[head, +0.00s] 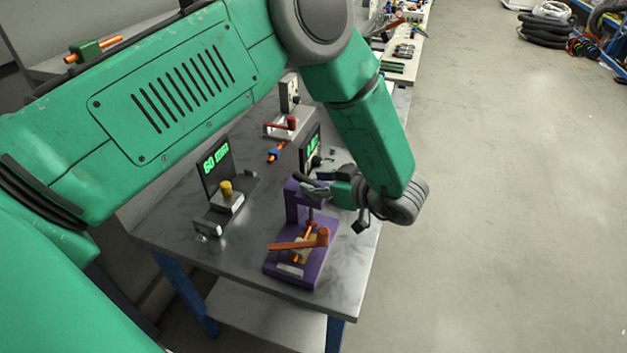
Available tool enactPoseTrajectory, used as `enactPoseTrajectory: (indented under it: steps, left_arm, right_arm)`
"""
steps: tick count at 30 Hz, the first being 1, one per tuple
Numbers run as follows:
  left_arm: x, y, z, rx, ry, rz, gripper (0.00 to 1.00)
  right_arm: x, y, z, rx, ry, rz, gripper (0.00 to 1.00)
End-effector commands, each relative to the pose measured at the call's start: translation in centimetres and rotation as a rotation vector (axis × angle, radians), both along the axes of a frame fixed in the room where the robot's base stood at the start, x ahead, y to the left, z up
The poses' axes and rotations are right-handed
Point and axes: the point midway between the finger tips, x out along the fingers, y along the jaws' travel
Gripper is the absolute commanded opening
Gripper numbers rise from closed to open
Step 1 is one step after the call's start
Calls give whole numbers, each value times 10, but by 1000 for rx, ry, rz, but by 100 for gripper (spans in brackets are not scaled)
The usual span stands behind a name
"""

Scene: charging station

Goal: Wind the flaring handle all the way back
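The flaring tool is a purple stand (318,268) near the front right corner of the metal table, with an upright at its back. An orange handle (290,244) lies roughly level across its lower front, with a short upright knob at its right end. A short orange piece and a brass-coloured block sit behind and under the handle. My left gripper (325,190) is at the top of the stand, above and behind the handle, apart from it. Its dark fingers overlap the upright in the picture, so contact and finger gap are unclear. My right gripper is out of view.
A display stand reading 60 mm (216,160) with a yellow cylinder (226,188) stands left of the tool. A second display (310,148) and a white device with a red handle (284,124) stand behind. Open floor (500,200) lies to the right.

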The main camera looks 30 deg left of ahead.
Motion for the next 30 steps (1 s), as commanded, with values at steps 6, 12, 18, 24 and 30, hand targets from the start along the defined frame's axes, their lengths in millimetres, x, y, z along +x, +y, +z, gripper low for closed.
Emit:
enactPoseTrajectory:
  steps: [6,12,18,24,30]
  left_arm:
    - [-3,-43,18,0,-3,-3,36]
    - [-8,-78,32,1,-1,-2,36]
    - [-9,-96,39,2,-1,-1,36]
    - [-10,-98,40,1,0,0,36]
    - [-9,-95,40,5,-1,-7,68]
  right_arm:
    - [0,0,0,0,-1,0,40]
    - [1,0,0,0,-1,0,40]
    - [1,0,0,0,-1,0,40]
    - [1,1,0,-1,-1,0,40]
    - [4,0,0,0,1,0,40]
